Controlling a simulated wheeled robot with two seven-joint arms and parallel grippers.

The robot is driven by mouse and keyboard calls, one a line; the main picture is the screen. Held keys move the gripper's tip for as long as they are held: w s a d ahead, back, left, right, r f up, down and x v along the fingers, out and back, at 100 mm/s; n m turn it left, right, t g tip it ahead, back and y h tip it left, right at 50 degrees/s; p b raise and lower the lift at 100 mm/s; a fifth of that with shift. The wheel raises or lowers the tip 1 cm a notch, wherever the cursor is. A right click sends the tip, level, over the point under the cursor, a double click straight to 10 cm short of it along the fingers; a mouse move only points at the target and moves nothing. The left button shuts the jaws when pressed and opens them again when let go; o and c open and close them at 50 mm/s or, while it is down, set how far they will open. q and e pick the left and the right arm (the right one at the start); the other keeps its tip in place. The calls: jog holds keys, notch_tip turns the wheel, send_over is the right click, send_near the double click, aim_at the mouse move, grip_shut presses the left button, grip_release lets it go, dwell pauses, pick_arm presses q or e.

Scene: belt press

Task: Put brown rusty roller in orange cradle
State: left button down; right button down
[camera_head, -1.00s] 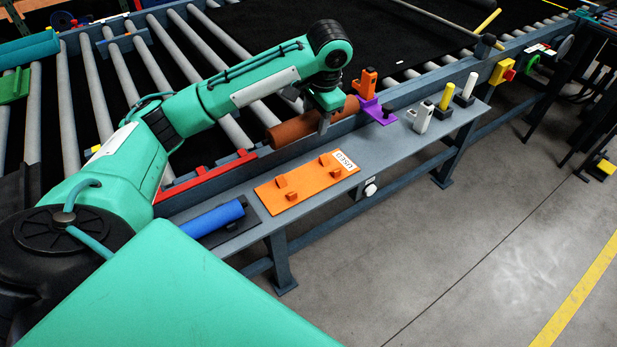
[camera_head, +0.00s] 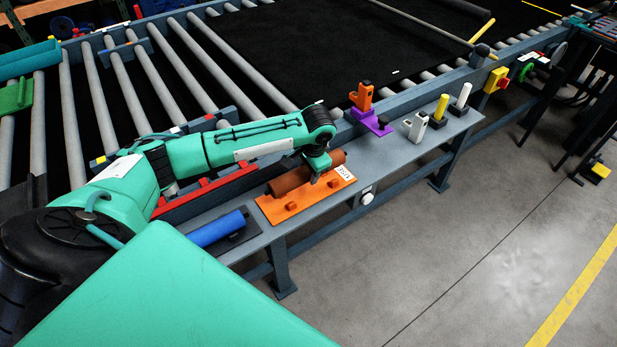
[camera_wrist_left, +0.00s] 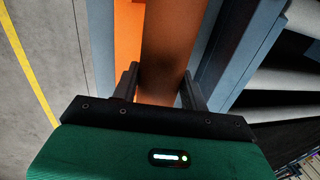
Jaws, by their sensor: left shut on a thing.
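The brown rusty roller (camera_head: 291,182) is held in my left gripper (camera_head: 318,175), over the back part of the orange cradle (camera_head: 268,209). The cradle is a flat orange plate with small raised blocks and a white label, lying on the grey bench. The gripper is shut on the roller near its right end. In the left wrist view the roller (camera_wrist_left: 171,50) runs between the two fingers (camera_wrist_left: 160,85), with the orange plate (camera_wrist_left: 128,35) beside and beneath it. I cannot tell whether the roller touches the cradle. My right gripper is not in view.
A blue roller (camera_head: 216,229) lies on a dark holder left of the cradle. A purple stand with an orange tool (camera_head: 362,97), a white holder (camera_head: 415,126) and yellow and white handles stand to the right. A red rail (camera_head: 205,190) runs behind the bench (camera_head: 390,158).

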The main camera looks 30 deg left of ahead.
aim_at(309, 179)
pick_arm(q)
notch_tip(309, 179, down, 3)
jog(key=shift+f+p, duration=0.2)
jog(key=shift+p, duration=0.35)
jog(key=shift+f, duration=0.45)
jog(key=c, duration=0.7)
grip_release()
jog(key=shift+s+f, duration=0.1)
jog(key=shift+f, duration=0.05)
jog(key=shift+c, duration=0.2)
jog(key=shift+d+r, duration=0.15)
jog(key=shift+r, duration=0.3)
jog(key=r+b, duration=0.1)
jog(key=r, duration=0.2)
jog(key=d+r+b, duration=0.1)
jog(key=r, duration=0.2)
jog(key=r+b, duration=0.1)
jog(key=r, duration=0.2)
jog(key=shift+s+d+r, duration=0.25)
jog(key=shift+s+d, duration=0.05)
jog(key=shift+d, duration=0.05)
jog(key=shift+s+d+r, duration=0.1)
jog(key=shift+d+r, duration=0.05)
jog(key=shift+r, duration=0.65)
